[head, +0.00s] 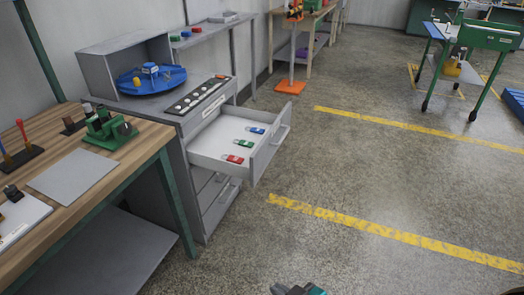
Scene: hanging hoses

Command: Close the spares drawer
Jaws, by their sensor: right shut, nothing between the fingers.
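An open grey drawer (267,158), which I take to be the spares drawer, sticks out from the top of a grey cabinet (199,155). It has a bar handle (282,134) on its front. Several small red, green and blue items lie inside it. Below it, other drawer fronts with handles look shut. Only the tip of my right gripper (298,289) shows at the bottom edge, shut and empty. In the picture it is well below the drawer and apart from it. My left gripper is out of view.
A wooden workbench (105,183) with tools stands at the left, close to the cabinet. A blue round tray (150,82) sits on the cabinet top. An orange stand (291,87) is behind the drawer. The floor (350,180) right of the drawer is clear, with yellow lines.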

